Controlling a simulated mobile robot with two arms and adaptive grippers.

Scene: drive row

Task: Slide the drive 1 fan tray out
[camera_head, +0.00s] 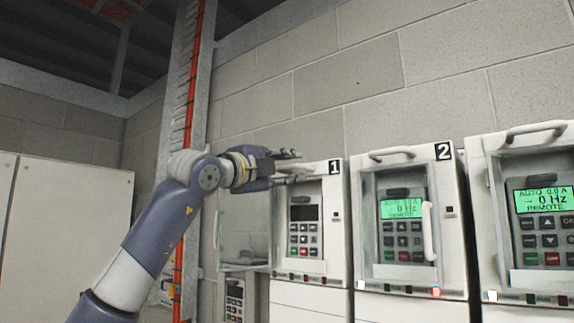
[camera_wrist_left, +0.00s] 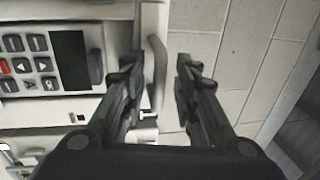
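Drive 1 (camera_head: 338,225) is a white wall unit with a dark screen and a keypad; its number label (camera_head: 335,167) is at its top right. My left gripper (camera_head: 302,166) is at the top of drive 1, its fingers pointing right, one above the other. In the left wrist view, the pale bar handle (camera_wrist_left: 157,75) at the top of drive 1 lies between the two fingers of my left gripper (camera_wrist_left: 156,75). The fingers are apart, with the handle nearer the left finger; whether they touch is unclear. My right gripper is not in view.
Drive 1's clear door (camera_head: 243,232) hangs open to the left. Drive 2 (camera_head: 455,225), with a green lit screen and its own top handle (camera_head: 390,154), stands to the right. A third drive (camera_head: 490,220) is beyond it. A red-cabled vertical tray (camera_head: 187,90) runs behind my arm.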

